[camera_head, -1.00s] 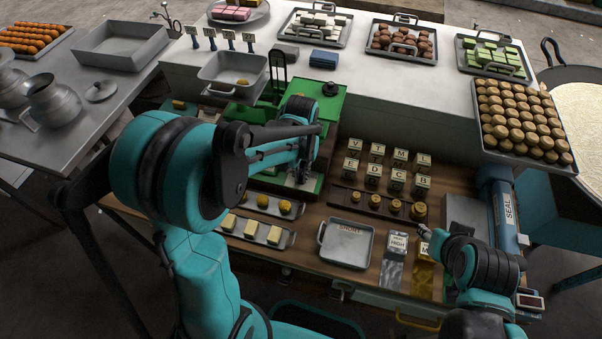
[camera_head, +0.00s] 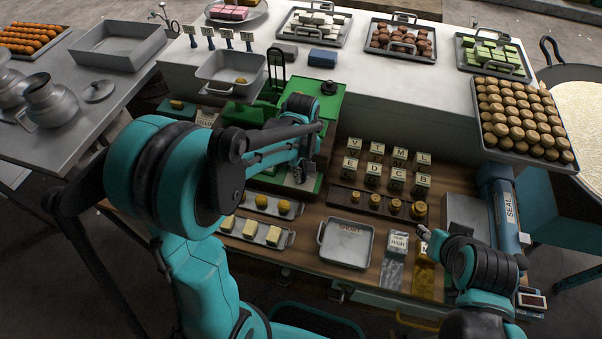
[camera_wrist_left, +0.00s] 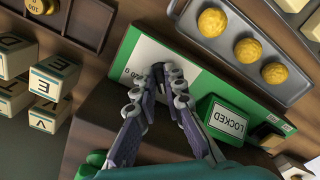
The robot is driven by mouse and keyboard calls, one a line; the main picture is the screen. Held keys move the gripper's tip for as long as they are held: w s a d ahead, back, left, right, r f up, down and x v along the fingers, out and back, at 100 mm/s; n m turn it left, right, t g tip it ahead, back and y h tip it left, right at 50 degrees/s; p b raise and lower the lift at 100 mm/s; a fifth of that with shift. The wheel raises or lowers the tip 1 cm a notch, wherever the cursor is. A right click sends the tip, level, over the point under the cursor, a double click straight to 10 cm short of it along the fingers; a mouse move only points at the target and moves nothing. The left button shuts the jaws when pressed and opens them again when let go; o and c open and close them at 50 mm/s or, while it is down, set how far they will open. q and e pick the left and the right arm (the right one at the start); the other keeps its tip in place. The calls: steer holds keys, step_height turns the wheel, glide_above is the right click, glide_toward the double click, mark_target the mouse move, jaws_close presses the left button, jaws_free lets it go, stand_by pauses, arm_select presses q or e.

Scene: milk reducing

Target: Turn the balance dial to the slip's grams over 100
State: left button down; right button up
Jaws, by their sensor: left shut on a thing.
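The green balance (camera_head: 328,104) stands in the middle of the bench in the head view, with a grey pan (camera_head: 212,72) at its left holding a small yellow piece. My left gripper (camera_head: 300,173) points down at the balance's front. In the left wrist view, my left gripper (camera_wrist_left: 160,68) is closed over the white dial face (camera_wrist_left: 144,56), with its fingertips together on a small part that they mostly hide. A green LOCKED block (camera_wrist_left: 227,119) sits beside the face. My right gripper (camera_head: 428,238) is at the lower right, its jaws unclear. The slip's figure is not readable.
A tray of yellow balls (camera_wrist_left: 252,54) lies close to the balance's front edge. Lettered cubes (camera_head: 377,152) and a rack of brass weights (camera_head: 352,200) stand right of it.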

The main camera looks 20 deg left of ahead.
arm_select(q)
steer(key=shift+d+n, duration=0.1)
steer(key=shift+n, duration=1.5)
steer(key=shift+w, duration=0.1)
steer(key=c, duration=1.6)
jaws_free()
steer(key=shift+r, duration=0.1)
step_height(320, 180, up, 12)
